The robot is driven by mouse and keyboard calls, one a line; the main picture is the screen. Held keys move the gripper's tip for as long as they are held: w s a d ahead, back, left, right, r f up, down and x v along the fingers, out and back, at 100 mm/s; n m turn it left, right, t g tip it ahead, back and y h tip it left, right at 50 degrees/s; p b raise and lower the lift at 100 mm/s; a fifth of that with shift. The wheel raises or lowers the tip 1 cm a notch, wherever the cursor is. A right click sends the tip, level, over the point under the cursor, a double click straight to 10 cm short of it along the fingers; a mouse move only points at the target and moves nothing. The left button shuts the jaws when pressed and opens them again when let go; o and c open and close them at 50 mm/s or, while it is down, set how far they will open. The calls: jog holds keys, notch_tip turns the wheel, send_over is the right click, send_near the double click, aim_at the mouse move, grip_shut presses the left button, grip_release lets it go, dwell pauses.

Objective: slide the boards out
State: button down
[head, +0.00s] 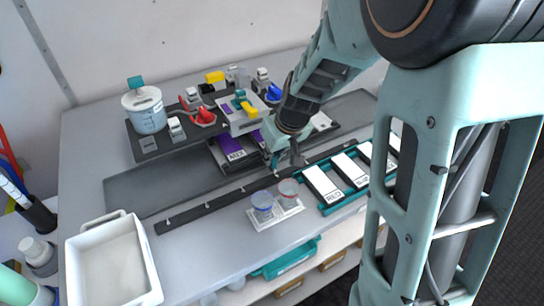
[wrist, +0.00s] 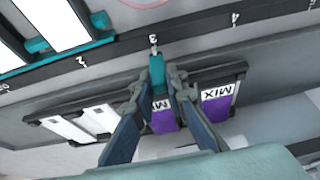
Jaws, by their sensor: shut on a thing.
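My gripper (head: 286,158) reaches down at the front edge of a dark tray (head: 222,167). A purple board (head: 231,144) labelled MIX lies in that tray, with more purple beside it. In the wrist view my gripper (wrist: 158,82) is shut on a teal tab (wrist: 157,68) at the end of a purple MIX board (wrist: 164,120). A second purple MIX board (wrist: 217,108) lies to its right, and white boards (wrist: 95,121) lie to its left. My fingers hide part of the held board. My arm hides part of the tray in the head view.
A dark numbered strip (head: 215,204) runs in front of the tray. A teal rack (head: 330,207) with several white boards, one labelled RED, stands front right. Two small cups (head: 262,201) stand before the strip. A white bin (head: 110,262) is front left; the dark mat's left part is clear.

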jog(key=w+d+b, duration=0.2)
jog(key=w+d, duration=0.1)
jog(key=d, duration=0.4)
jog(key=w+d+b, duration=0.3)
jog(key=d, duration=0.4)
jog(key=w+d+b, duration=0.2)
jog(key=w+d, duration=0.2)
jog(key=d, duration=0.3)
jog(key=shift+w+d+b, duration=0.1)
jog(key=shift+d+b, duration=0.05)
jog(key=shift+b, duration=0.25)
jog(key=shift+w+d, duration=0.35)
jog(key=shift+d, duration=0.35)
jog(key=shift+d+r, duration=0.1)
jog(key=c, duration=1.9)
grip_release()
jog(key=shift+c, duration=0.2)
jog(key=v, duration=1.2)
